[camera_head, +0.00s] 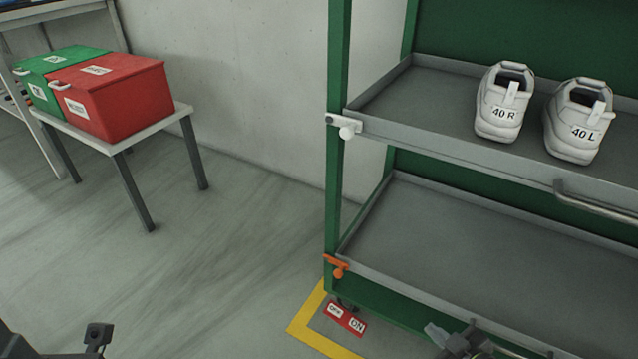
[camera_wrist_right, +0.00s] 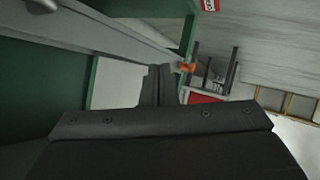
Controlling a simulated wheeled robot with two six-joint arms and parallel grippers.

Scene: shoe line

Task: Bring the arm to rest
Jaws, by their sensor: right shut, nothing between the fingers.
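My right gripper (camera_head: 440,336) is at the bottom edge of the head view, low in front of the green rack. In the right wrist view its dark fingers (camera_wrist_right: 160,86) are together with nothing between them. A dark part of my left arm (camera_head: 97,336) shows at the bottom left of the head view.
The green rack (camera_head: 338,180) has two grey shelves. White shoes marked 40 R (camera_head: 495,122) and 40 L (camera_head: 572,140) stand on the upper one; the lower shelf (camera_head: 480,240) is empty. Red (camera_head: 125,100) and green (camera_head: 40,65) boxes sit on a left table (camera_head: 178,112).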

